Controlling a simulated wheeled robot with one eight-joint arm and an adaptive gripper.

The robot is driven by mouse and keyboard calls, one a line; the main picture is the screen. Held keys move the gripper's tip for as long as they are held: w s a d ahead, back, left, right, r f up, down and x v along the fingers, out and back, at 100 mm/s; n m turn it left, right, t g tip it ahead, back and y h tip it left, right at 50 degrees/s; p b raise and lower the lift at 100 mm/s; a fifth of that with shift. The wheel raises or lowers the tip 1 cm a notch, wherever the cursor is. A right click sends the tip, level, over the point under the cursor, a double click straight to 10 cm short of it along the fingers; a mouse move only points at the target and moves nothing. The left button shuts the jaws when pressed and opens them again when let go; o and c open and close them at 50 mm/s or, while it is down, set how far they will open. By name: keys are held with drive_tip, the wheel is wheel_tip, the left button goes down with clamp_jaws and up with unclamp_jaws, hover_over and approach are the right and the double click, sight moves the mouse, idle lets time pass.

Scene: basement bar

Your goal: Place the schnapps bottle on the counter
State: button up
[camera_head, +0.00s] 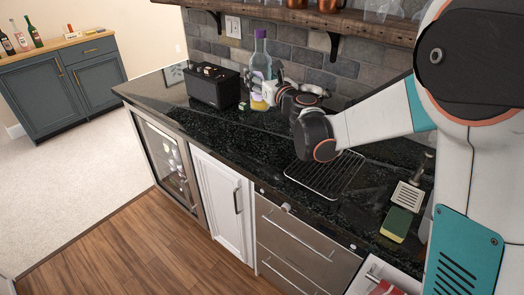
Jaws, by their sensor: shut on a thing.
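A clear bottle (261,62) with a purplish cap and a yellow lower part is upright at the back of the dark counter (240,128), near the brick wall. I take it to be the schnapps bottle; its label cannot be read. My gripper (268,88) is at the bottle's right side, shut on it around its middle. The fingers and wrist hide part of the bottle. I cannot tell whether its base touches the counter top.
A wire rack (325,174), sponge (397,224) and strainer-like tool (408,195) lie to the right. A wooden shelf (330,22) overhangs the counter. The counter's front middle is clear.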

drive_tip(key=shift+a+r, duration=0.15)
drive_tip(key=shift+a, duration=0.35)
wheel_tip(320, 180, down, 20)
drive_tip(key=b, duration=0.7)
drive_tip(key=shift+r, duration=0.2)
drive_tip(key=shift+a, duration=0.1)
drive_tip(key=o, duration=1.4)
drive_tip(key=shift+f, duration=0.1)
drive_tip(key=shift+o, duration=0.2)
